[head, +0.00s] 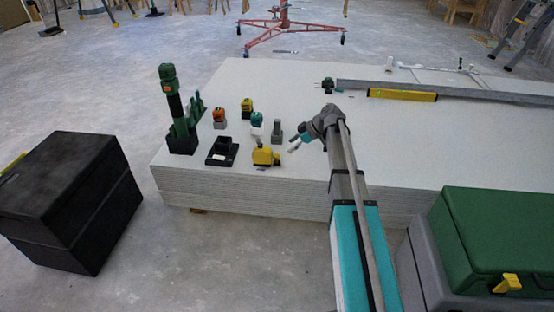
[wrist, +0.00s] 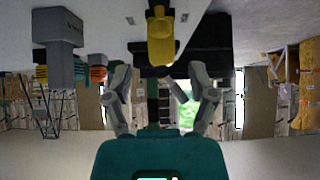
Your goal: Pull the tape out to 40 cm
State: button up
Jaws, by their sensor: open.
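A yellow tape measure (head: 264,156) sits near the front edge of the pale stack of boards, with a small grey part by its base. No pulled-out length of tape is clear to me. My gripper (head: 298,142) is just to the right of the yellow tape measure and apart from it. In the wrist view, which looks upside down, my gripper (wrist: 160,72) has its two fingers spread with nothing between them. A yellow body, apparently the tape measure (wrist: 162,38), shows beyond the fingertips near the top middle.
The board stack (head: 300,185) also holds a black tray (head: 222,151), a grey block (head: 276,132), a teal-topped item (head: 257,119), an orange one (head: 219,114) and a tall green-black tool (head: 172,105). A yellow level (head: 402,95) lies farther back. A green case (head: 500,235) stands front right.

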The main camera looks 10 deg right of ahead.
aim_at(278, 155)
jog(key=shift+b+x, duration=2.4)
jog(key=shift+x, duration=1.4)
grip_shut()
jog(key=shift+a, duration=0.2)
jog(key=shift+d, duration=0.3)
